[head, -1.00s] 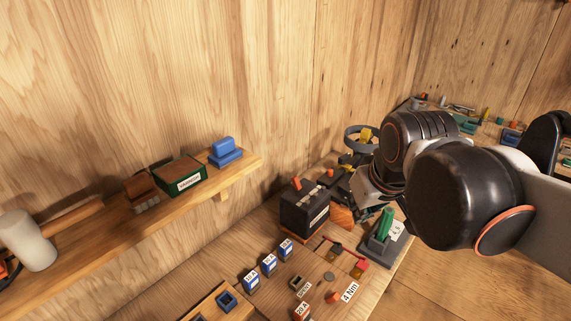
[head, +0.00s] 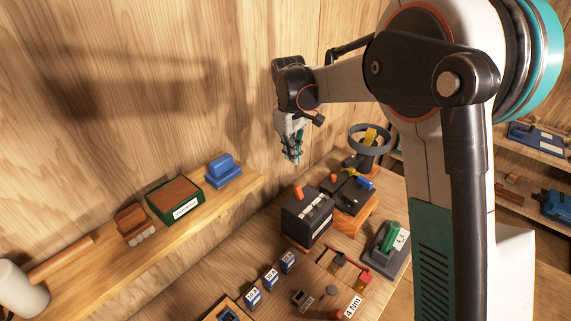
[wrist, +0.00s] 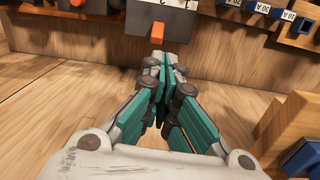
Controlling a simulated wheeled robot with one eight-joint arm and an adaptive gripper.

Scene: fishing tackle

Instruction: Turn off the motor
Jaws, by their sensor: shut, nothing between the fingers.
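My gripper (head: 296,161) is shut and empty in the head view, held in the air near the back wall, above and behind a black box (head: 306,216) with an orange knob. The wrist view shows its closed teal fingers (wrist: 166,62) just short of an orange knob (wrist: 157,33) on a dark box with a white label. A dark ring-shaped device (head: 370,140) with a yellow part stands behind the box; I cannot tell whether it is the motor. A grey base with a green lever (head: 390,238) stands to the right.
A wall shelf (head: 105,255) at left carries a green-edged box (head: 175,199) and a blue item (head: 223,170). Several small blue fuse boxes (head: 271,277) stand on the bench. A blue-handled tool (head: 365,183) lies beside the black box.

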